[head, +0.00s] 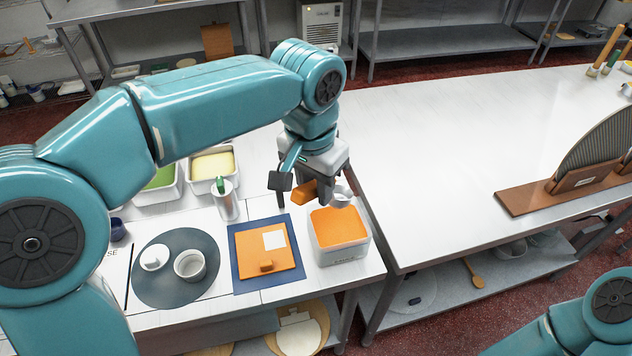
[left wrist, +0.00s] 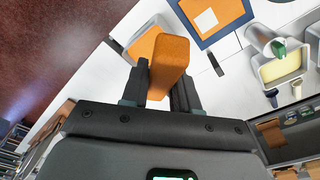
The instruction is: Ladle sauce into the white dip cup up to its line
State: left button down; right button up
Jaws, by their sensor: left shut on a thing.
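My left gripper (head: 304,198) is shut on the orange handle of a ladle (head: 302,190); the handle also shows between its fingers in the left wrist view (left wrist: 168,62). The ladle's small grey bowl (head: 342,197) hangs just above the back right of the sauce tub. I cannot tell whether sauce is in it. The white sauce tub (head: 343,256) is filled with orange sauce (head: 338,226). The white dip cup (head: 190,265) stands open on a round dark mat (head: 150,292) at the left. Its line cannot be made out. My right gripper is out of view.
A white lid-like piece (head: 154,257) lies left of the cup. An orange board (head: 255,255) on a blue mat (head: 239,284) lies between cup and tub. A metal canister (head: 225,205) and pans (head: 212,168) stand behind. The right worktop (head: 430,150) is mostly clear.

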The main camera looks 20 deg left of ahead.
pick_arm(q)
jog(key=shift+s+d+f+b, duration=0.1)
jog(key=shift+s+f+b, duration=0.05)
jog(key=shift+f+b, duration=0.45)
notch_tip(320, 180, down, 11)
jog(key=b, duration=0.8)
jog(key=shift+f, duration=0.15)
notch_tip(320, 180, up, 10)
jog(key=p, duration=0.9)
jog(key=shift+r+p, duration=0.25)
jog(key=shift+p, duration=0.05)
jog(key=shift+f, duration=0.1)
